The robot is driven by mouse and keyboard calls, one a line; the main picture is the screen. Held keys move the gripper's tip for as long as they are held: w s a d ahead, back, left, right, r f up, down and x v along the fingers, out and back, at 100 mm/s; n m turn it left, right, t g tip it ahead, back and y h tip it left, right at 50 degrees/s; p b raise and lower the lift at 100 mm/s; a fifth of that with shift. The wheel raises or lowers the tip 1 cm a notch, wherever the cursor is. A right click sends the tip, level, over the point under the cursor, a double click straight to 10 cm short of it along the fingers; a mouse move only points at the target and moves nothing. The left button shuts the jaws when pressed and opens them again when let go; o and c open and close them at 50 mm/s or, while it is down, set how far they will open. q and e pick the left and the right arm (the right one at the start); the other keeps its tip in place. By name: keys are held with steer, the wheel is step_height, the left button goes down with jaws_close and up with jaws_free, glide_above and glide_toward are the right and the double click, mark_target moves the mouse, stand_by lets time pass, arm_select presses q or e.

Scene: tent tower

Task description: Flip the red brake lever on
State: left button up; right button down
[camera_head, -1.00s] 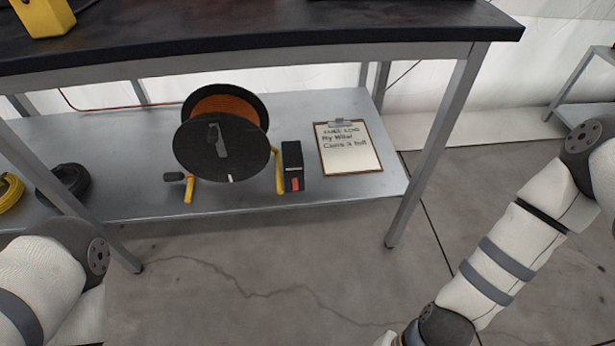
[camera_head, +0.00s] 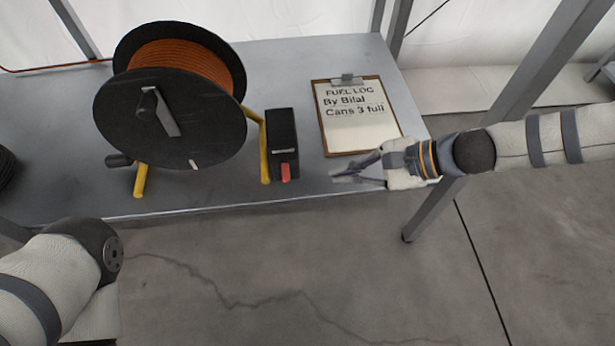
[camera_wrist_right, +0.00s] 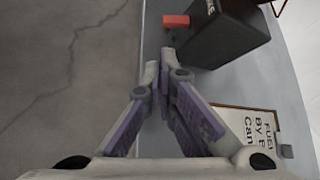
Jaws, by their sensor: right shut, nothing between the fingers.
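In the right wrist view the red lever (camera_wrist_right: 176,21) shows at the top, beside the black box (camera_wrist_right: 222,32). My right gripper (camera_head: 336,174) is shut and empty, pointing left, a short gap to the right of the lever. Its fingertips (camera_wrist_right: 166,55) show just below the lever in the wrist view, apart from it. My left arm shows at lower left; its gripper is out of view.
A black reel of orange cable (camera_head: 168,110) on a yellow stand is left of the box. A clipboard (camera_head: 352,113) headed FUEL LOG lies behind my right gripper. A table leg (camera_head: 415,215) stands near my right forearm. The floor before the shelf (camera_head: 215,203) is clear.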

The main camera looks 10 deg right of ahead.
mark_target(303, 192)
steer(key=b+x, duration=0.3)
steer(key=x, duration=0.6)
steer(key=shift+d+f, duration=0.1)
steer(key=shift+f, duration=0.1)
steer(key=shift+w+a+f+b, duration=0.1)
steer(key=shift+a+f+b, duration=0.1)
steer(key=shift+a+b, duration=0.2)
arm_select(q)
steer(key=f, duration=0.1)
steer(key=s+f, duration=0.1)
steer(key=shift+s+f+g, duration=0.2)
steer(key=shift+f+g, duration=0.1)
steer(key=shift+g, duration=0.1)
arm_select(e)
steer(key=shift+r, duration=0.15)
